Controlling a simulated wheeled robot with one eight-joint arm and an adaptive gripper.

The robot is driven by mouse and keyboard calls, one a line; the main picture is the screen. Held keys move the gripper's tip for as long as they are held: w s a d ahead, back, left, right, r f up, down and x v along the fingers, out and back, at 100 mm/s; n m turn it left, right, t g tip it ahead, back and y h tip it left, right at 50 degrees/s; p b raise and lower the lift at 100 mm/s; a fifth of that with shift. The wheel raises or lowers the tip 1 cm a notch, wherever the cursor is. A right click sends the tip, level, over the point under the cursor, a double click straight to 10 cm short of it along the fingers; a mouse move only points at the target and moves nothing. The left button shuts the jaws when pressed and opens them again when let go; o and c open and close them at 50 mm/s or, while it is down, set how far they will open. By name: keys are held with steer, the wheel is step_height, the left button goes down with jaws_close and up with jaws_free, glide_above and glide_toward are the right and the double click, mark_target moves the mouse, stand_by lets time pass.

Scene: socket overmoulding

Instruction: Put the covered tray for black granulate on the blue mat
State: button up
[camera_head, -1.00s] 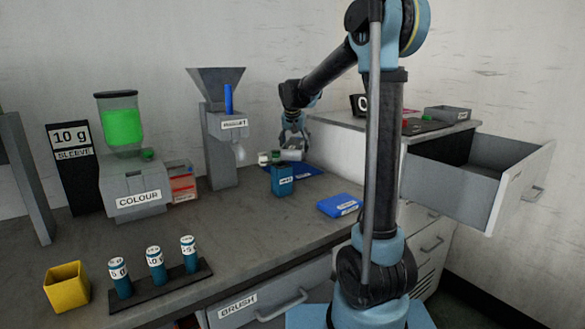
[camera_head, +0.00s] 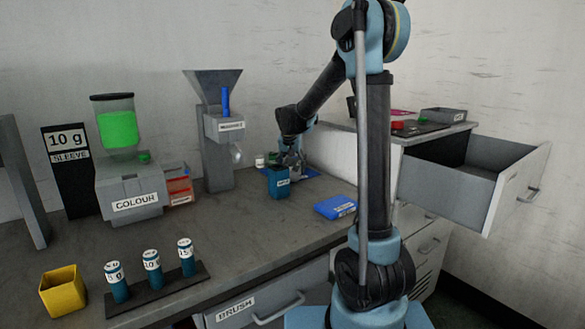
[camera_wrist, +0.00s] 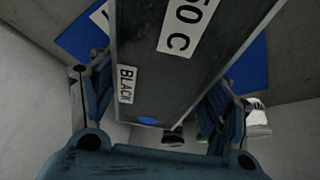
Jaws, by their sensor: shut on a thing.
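The covered tray (camera_wrist: 150,75) is dark grey with white labels reading "BLACK" and "50 C". It lies between the two fingers of my gripper (camera_wrist: 155,100) in the wrist view, and the gripper is shut on it. The blue mat (camera_wrist: 250,68) shows on both sides of the tray, behind it. In the head view my gripper (camera_head: 290,160) is low over the mat (camera_head: 306,173) at the back of the bench, and the tray is mostly hidden there. I cannot tell whether the tray touches the mat.
The grey hopper machine (camera_head: 217,150) stands left. A drawer (camera_head: 450,190) is open at right.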

steer(key=o, duration=1.6)
steer(key=v, duration=1.2)
